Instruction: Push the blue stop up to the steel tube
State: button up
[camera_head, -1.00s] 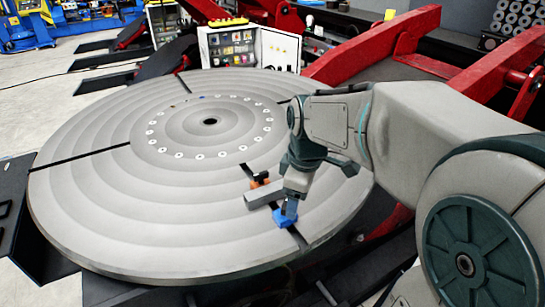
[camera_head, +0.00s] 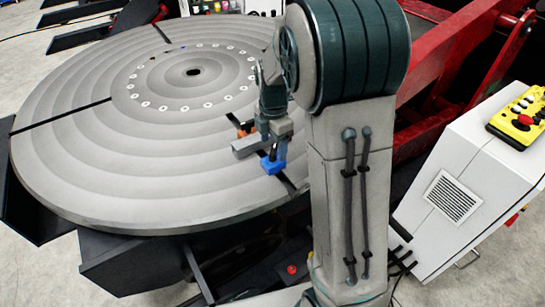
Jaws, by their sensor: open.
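The blue stop (camera_head: 273,166) sits in the dark radial slot of the big round grey table (camera_head: 95,150), near its front right edge. The steel tube (camera_head: 247,148), a short grey square bar, lies on the table just behind and left of the blue stop. My gripper (camera_head: 276,150) is open, pointing down right at the blue stop. It hides the right end of the tube. I cannot tell whether the fingers touch the blue stop, or whether the stop touches the tube.
A ring of pale holes surrounds the table's dark centre hole (camera_head: 193,72). Red machine arms (camera_head: 440,75) stand behind my arm. A white cabinet with a yellow control box (camera_head: 520,118) is at the right.

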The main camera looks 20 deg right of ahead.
aim_at(273, 161)
notch_tip(273, 161, down, 8)
jog(key=shift+r+p, duration=0.2)
jog(key=shift+p, duration=0.15)
jog(key=c, duration=1.5)
